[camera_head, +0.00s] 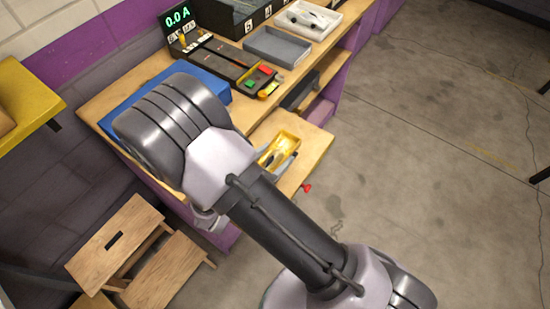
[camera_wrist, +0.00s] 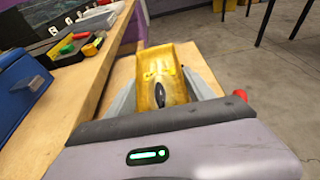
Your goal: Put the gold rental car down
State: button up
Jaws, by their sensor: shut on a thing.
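The gold car (camera_wrist: 160,88), with a dark oval patch on top, is between the two grey fingers of my gripper (camera_wrist: 158,80) in the wrist view. My gripper is shut on it. The car is over or inside a yellow tray (camera_wrist: 186,50) of similar colour. I cannot tell whether it touches the tray floor. In the head view the yellow tray (camera_head: 289,139) lies on a wooden board at the bench's front, and my gripper (camera_head: 275,162) reaches to it from behind my arm. My wrist hides much of the car there.
A grey tray (camera_head: 277,47) and a white tray (camera_head: 306,18) stand further along the bench. A red knob (camera_head: 307,187) sticks out beside the board. A wooden step stool (camera_head: 115,242) stands lower left.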

jog(key=shift+w+f, duration=0.1)
jog(key=shift+f, duration=0.05)
jog(key=shift+f, duration=0.2)
jog(key=o, duration=1.5)
jog(key=shift+o, duration=0.2)
